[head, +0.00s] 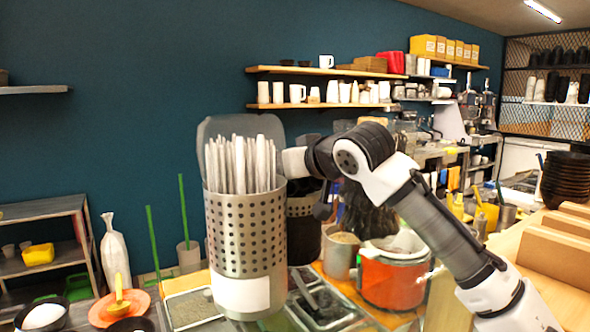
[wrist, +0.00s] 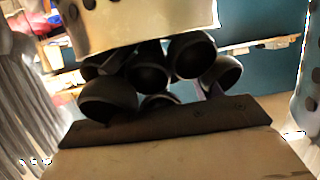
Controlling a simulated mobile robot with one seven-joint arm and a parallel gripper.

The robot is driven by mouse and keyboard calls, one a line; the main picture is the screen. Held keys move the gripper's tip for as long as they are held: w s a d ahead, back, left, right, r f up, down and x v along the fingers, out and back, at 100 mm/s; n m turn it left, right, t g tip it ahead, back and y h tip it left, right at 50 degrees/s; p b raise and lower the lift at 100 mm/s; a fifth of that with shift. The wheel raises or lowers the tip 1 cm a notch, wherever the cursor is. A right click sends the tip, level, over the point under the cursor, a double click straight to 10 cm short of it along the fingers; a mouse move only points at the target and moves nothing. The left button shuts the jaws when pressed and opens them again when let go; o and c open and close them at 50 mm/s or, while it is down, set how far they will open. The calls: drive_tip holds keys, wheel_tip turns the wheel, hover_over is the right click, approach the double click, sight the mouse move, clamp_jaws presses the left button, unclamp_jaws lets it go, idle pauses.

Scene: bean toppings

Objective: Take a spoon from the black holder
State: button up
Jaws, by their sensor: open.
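The black holder (head: 306,235) stands behind a silver perforated holder in the head view, which hides its left part. Several dark round spoon bowls (wrist: 193,56) cluster in the middle of the wrist view. My gripper (wrist: 160,75) is open, with one pale finger at the top of the wrist view and one with a dark edge at the bottom. The spoon bowls appear between these fingers, but whether any finger touches them I cannot tell. In the head view my arm reaches in from the right and its gripper end is largely hidden.
The silver holder (head: 247,225) full of white wrapped sticks (head: 240,165) stands close to my gripper. A red-orange pot (head: 390,280) and a metal cup (head: 341,254) are to the right. Dark trays (head: 325,303) lie in front. Stacked dark bowls (head: 567,180) stand far right.

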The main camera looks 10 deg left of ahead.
drive_tip(key=c, duration=1)
drive_tip(key=shift+r, duration=0.1)
drive_tip(key=shift+c, duration=0.2)
